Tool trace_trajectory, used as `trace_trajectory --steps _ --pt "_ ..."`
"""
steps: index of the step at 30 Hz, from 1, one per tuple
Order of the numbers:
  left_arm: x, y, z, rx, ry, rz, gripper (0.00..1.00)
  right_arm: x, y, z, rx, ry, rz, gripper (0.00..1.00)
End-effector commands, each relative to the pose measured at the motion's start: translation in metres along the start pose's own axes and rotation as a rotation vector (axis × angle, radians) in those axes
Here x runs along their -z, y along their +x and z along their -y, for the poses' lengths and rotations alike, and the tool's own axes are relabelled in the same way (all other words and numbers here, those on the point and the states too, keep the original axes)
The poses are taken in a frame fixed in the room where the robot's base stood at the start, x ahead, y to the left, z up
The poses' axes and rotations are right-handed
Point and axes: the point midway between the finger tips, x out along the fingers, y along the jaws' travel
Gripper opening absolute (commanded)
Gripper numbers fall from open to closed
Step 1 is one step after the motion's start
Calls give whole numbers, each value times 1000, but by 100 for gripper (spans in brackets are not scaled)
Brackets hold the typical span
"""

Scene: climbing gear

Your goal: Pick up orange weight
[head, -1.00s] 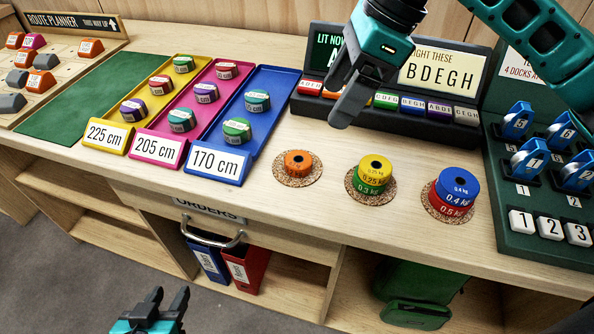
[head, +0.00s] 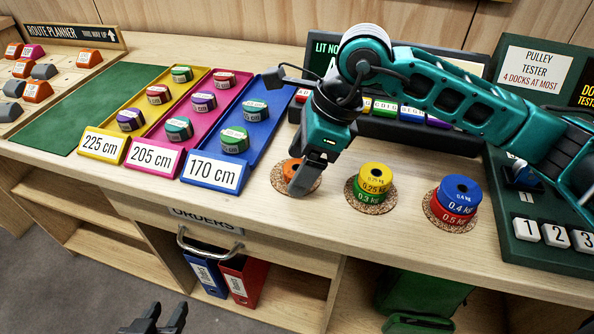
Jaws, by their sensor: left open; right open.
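The orange weight (head: 289,168) sits on a round cork mat (head: 280,184) on the counter, right of the blue 170 cm tray. My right gripper (head: 302,185) is over it from above, jaws open, and hides much of it. I cannot tell whether the fingers are beside the weight or still above it. My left gripper (head: 158,320) is open and empty at the bottom edge, low in front of the counter.
A yellow-on-green weight stack (head: 374,185) and a blue-on-red stack (head: 455,200) stand on cork mats to the right. Yellow, pink and blue (head: 222,172) trays hold round pieces on the left. A dark rack stands behind my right arm; a pulley tester panel (head: 520,205) is at the right.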

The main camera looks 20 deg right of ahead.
Motion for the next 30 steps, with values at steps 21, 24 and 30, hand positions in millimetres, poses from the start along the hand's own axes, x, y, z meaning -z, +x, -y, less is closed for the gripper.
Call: trace_trajectory --steps 21,24,30 --pt "-2 0 0 0 -1 3 43 0 0 0 1 -1 1 29" --pt "-2 0 0 0 -1 4 43 0 0 0 1 -1 1 20" --pt "-2 -1 0 0 -1 4 43 -1 -1 0 2 -1 2 11"
